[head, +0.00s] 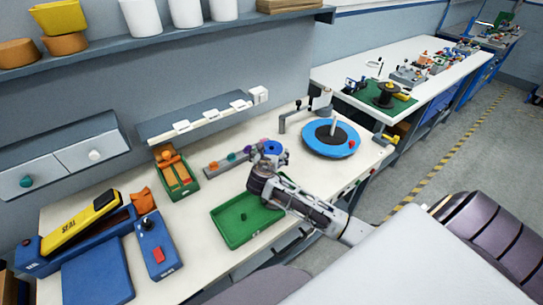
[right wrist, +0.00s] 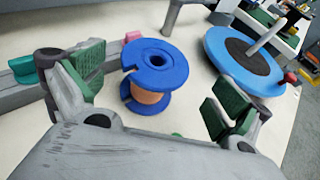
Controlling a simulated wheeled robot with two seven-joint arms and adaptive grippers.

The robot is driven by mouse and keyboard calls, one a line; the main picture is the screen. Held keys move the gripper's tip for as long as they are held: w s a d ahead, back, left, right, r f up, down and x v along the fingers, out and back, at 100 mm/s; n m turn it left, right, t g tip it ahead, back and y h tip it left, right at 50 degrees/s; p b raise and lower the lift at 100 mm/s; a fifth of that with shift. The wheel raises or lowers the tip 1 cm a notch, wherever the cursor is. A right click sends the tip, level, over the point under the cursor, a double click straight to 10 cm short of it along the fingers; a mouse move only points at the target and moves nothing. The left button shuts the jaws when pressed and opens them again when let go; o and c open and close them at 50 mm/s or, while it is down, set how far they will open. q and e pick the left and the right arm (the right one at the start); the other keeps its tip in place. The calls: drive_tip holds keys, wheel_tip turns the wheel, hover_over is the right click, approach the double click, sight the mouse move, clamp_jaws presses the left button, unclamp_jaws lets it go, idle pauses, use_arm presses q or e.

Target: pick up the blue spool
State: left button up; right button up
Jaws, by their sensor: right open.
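The blue spool (right wrist: 160,62) stands upright on the white table in the right wrist view, with blue flanges and a copper-coloured winding. It lies just beyond and between the spread fingers of my right gripper (right wrist: 155,95), which is open and empty. In the head view the spool (head: 271,147) shows just beyond the right gripper (head: 262,165), whose hand partly hides it. My left gripper is not in view.
A blue disc with a black centre and a post (head: 331,138) stands right of the spool. A rail with coloured knobs (head: 226,162) lies to its left. A green tray (head: 233,222) is nearer. A blue box with a lever (head: 155,250) stands at left.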

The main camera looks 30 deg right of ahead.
sight(272, 147)
drive_tip(key=shift+w, duration=0.1)
drive_tip(key=shift+p+x, duration=0.3)
drive_tip(key=shift+x, duration=2.25)
drive_tip(key=shift+a, duration=0.15)
drive_tip(key=c, duration=1.3)
drive_tip(key=shift+w+r, duration=0.1)
drive_tip(key=shift+c, duration=0.4)
